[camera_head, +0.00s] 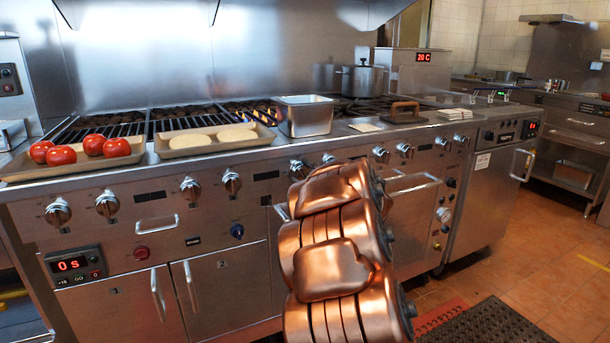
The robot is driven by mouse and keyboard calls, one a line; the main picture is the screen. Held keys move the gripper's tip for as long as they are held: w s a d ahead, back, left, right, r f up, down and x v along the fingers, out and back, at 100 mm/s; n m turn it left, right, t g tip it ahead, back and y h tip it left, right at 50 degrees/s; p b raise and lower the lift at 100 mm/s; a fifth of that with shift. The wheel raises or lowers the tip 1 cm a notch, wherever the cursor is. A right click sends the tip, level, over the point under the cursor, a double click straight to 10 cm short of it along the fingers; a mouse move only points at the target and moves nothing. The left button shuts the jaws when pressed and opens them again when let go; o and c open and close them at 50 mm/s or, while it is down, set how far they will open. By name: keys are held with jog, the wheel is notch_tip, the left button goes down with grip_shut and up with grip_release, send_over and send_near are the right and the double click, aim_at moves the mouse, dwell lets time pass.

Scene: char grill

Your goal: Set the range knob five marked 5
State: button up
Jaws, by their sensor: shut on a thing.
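A row of steel knobs runs along the front panel of the cooking line. Several are on the left half, such as a knob (57,212) at the far left and a knob (231,182) left of my arm. More are near and right of my arm: one knob (299,169), another knob (381,155), then a knob (405,150), a knob (442,144) and a knob (461,140). The number marks are too small to read, so I cannot tell which is marked 5. My copper arm covers the middle of the panel. My gripper is hidden behind it.
A tray (150,151) with tomatoes and a tray (166,153) with pale rounds lie on the front ledge. A steel pan (304,131), a press (404,117) and a pot (362,84) stand on top. An oven handle (412,182) sticks out right of my arm.

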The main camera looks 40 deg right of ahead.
jog(key=shift+n, duration=1.1)
jog(key=o, duration=1.2)
jog(key=shift+c, duration=0.2)
jog(key=shift+s, duration=0.1)
jog(key=v, duration=1.2)
jog(key=shift+r, duration=0.15)
